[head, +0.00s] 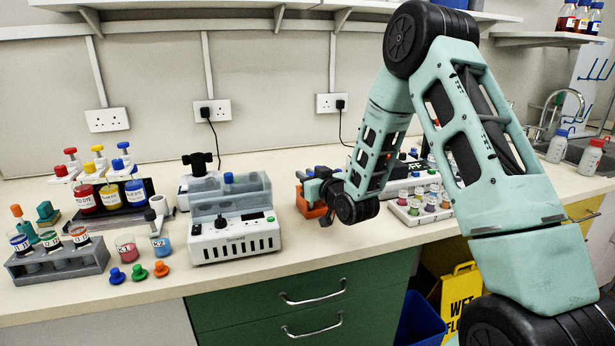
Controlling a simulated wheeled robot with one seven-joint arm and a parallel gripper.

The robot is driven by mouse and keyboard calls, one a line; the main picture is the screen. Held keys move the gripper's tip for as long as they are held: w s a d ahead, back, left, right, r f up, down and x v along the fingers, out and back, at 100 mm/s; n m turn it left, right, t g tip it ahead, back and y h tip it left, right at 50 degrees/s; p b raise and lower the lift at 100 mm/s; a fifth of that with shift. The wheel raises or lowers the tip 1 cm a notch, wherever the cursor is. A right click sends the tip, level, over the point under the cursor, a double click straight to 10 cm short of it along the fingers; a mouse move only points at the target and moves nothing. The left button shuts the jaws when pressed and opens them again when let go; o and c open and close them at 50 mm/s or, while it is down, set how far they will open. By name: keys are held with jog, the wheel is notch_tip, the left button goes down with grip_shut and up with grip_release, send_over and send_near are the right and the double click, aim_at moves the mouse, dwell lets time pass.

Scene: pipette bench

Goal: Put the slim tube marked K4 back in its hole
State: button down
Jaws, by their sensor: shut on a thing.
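My gripper (318,176) is near the middle of the bench, at the end of my arm, right of the white machine. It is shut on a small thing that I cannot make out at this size. An orange block (311,209) shows just below and beside the gripper; I cannot tell whether they touch. I cannot pick out the K4 mark or its hole in this view.
A white machine with a grey clear-topped part (236,240) stands left of my gripper. Cups marked K1 (126,249) and K2 (160,246) and several loose stoppers (139,273) lie farther left. A white tray (408,217) with several coloured vials stands right, partly behind my arm.

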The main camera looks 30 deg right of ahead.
jog(key=c, duration=1.2)
grip_release()
jog(key=shift+s, duration=0.1)
jog(key=s+p, duration=1.2)
jog(key=s, duration=0.5)
jog(key=shift+a+r+p, duration=0.35)
jog(key=shift+r+p, duration=0.05)
jog(key=shift+r, duration=0.05)
